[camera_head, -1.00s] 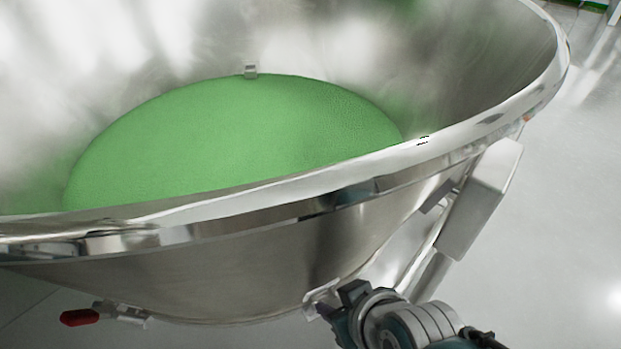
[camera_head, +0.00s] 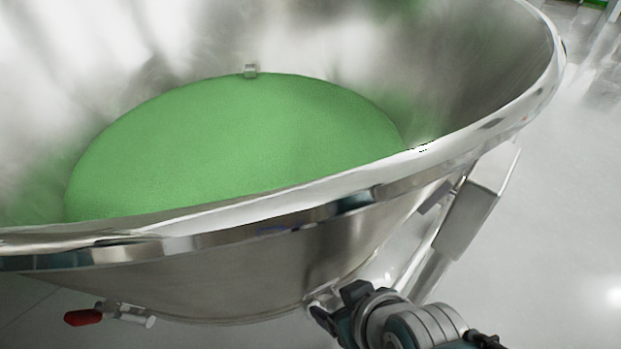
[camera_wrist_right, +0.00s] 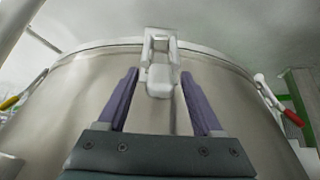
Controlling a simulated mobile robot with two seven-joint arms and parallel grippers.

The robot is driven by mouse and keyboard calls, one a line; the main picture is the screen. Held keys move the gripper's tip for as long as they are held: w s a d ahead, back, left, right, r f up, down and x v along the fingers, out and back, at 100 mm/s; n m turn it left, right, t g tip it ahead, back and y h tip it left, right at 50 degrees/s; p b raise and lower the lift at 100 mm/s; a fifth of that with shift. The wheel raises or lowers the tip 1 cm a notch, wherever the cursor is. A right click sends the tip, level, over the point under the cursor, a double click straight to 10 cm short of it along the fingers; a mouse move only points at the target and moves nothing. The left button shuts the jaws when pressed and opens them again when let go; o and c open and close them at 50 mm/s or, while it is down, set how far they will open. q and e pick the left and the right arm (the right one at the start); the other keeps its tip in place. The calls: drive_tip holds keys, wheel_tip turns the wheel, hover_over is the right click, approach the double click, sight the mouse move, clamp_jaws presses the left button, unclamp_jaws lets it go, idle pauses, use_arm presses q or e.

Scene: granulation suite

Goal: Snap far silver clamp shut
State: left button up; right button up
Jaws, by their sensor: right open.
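A silver clamp (camera_wrist_right: 160,72) sits on the rim band of the steel vessel, at the middle of the right wrist view. My right gripper (camera_wrist_right: 160,80) is open, with one purple finger on each side of the clamp's body. Whether the fingers touch it I cannot tell. In the head view my right gripper (camera_head: 327,306) is at the underside of the steel bowl (camera_head: 290,255), where it hides most of the clamp. My left gripper is not in view.
The bowl holds green powder (camera_head: 235,145). A red-handled clamp (camera_head: 85,317) hangs at lower left. The right wrist view shows a yellow-handled clamp (camera_wrist_right: 10,102) and a red-handled clamp (camera_wrist_right: 292,116) at the sides. A grey metal support (camera_head: 478,205) stands right of the bowl.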

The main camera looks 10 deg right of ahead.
drive_tip(key=p+v, duration=0.6)
drive_tip(key=v, duration=0.3)
drive_tip(key=shift+p, duration=0.3)
drive_tip(key=shift+r, duration=0.1)
drive_tip(key=s+d+r+g+h+p, duration=0.1)
drive_tip(key=s+d+r+p, duration=0.3)
drive_tip(key=r, duration=0.7)
drive_tip(key=s+d+r+m+g+p, duration=0.1)
drive_tip(key=s+r+p, duration=0.35)
drive_tip(key=r, duration=0.75)
drive_tip(key=s+d+r+g+h+p, duration=0.1)
drive_tip(key=s+d+r+p, duration=0.15)
drive_tip(key=r+p, duration=0.6)
wheel_tip(320, 180, up, 40)
drive_tip(key=p, duration=3.5)
drive_tip(key=shift+w, duration=0.4)
